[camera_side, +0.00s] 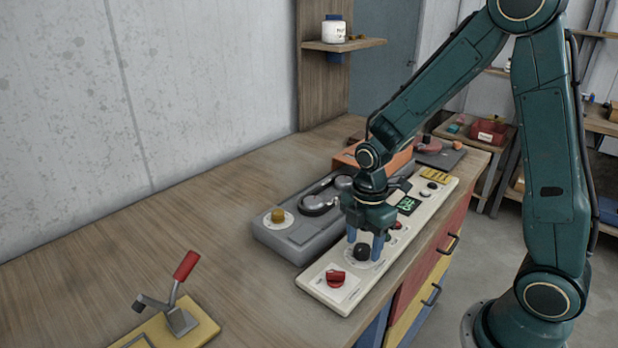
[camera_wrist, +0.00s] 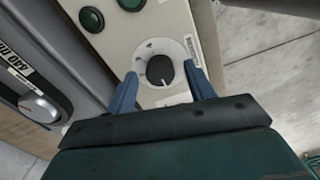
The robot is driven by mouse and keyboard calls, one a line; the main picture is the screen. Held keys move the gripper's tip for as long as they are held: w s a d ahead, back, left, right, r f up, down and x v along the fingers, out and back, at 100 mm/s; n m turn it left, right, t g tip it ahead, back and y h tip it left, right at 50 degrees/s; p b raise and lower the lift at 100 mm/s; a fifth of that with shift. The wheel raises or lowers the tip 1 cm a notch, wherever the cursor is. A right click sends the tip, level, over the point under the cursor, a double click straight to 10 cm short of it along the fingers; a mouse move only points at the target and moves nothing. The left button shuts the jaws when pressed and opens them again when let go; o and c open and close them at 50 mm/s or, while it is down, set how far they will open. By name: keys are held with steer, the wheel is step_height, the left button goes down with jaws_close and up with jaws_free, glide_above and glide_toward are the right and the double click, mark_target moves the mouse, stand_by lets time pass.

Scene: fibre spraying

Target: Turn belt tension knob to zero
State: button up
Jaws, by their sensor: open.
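A black round knob (camera_side: 362,253) sits on a white dial on the long cream control panel (camera_side: 316,283). In the wrist view the knob (camera_wrist: 160,70) shows a pale pointer line, and its dial has small marks that I cannot read. My gripper (camera_side: 364,244) points down over this knob. Its two blue fingers are open, one on each side of the knob, with a gap visible on both sides in the wrist view (camera_wrist: 160,74). A red knob (camera_side: 336,277) is on the panel's near end. No label naming belt tension is legible.
The panel also has a green display (camera_side: 407,205) and dark green buttons (camera_wrist: 92,19). A red-handled lever (camera_side: 186,265) stands at front left. The table between is clear.

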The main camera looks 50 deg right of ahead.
mark_target(363, 247)
step_height(363, 247, up, 13)
steer(key=shift+r, duration=0.15)
stand_by(0.5)
steer(key=s+a+r+m+t, duration=0.1)
steer(key=s+r+m+t, duration=0.1)
steer(key=s+m, duration=0.5)
steer(key=s+a+r+m+t, duration=0.1)
steer(key=s+r+m+t, duration=0.2)
steer(key=s+m, duration=0.4)
steer(key=shift+r+m+t, duration=0.3)
steer(key=shift+r+m, duration=0.5)
steer(key=shift+r, duration=0.05)
